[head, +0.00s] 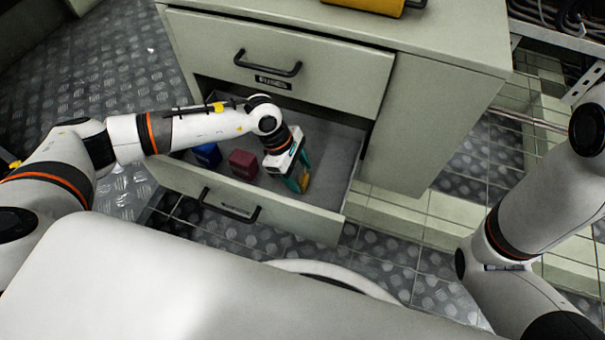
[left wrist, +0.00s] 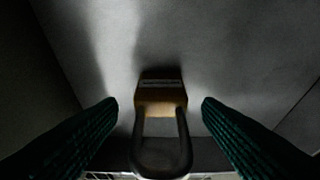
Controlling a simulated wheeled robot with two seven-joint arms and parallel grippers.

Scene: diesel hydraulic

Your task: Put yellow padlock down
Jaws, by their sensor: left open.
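The yellow padlock (left wrist: 160,97) stands between the fingers of my left gripper (left wrist: 160,112) in the left wrist view, its dark shackle toward the camera. There are gaps between the padlock and both green fingers. In the head view the left gripper (head: 298,177) reaches down into the open lower drawer (head: 335,160), and a bit of the yellow padlock (head: 304,180) shows at its fingertips. The padlock appears to rest on the grey drawer floor. My left gripper is open. My right gripper is outside the frames; only its arm shows at the right.
A blue padlock (head: 207,155) and a red padlock (head: 243,163) sit in the drawer, left of my gripper. The closed upper drawer (head: 300,70) hangs above. A yellow item (head: 370,4) stands on the cabinet top. The drawer floor right of my gripper is clear.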

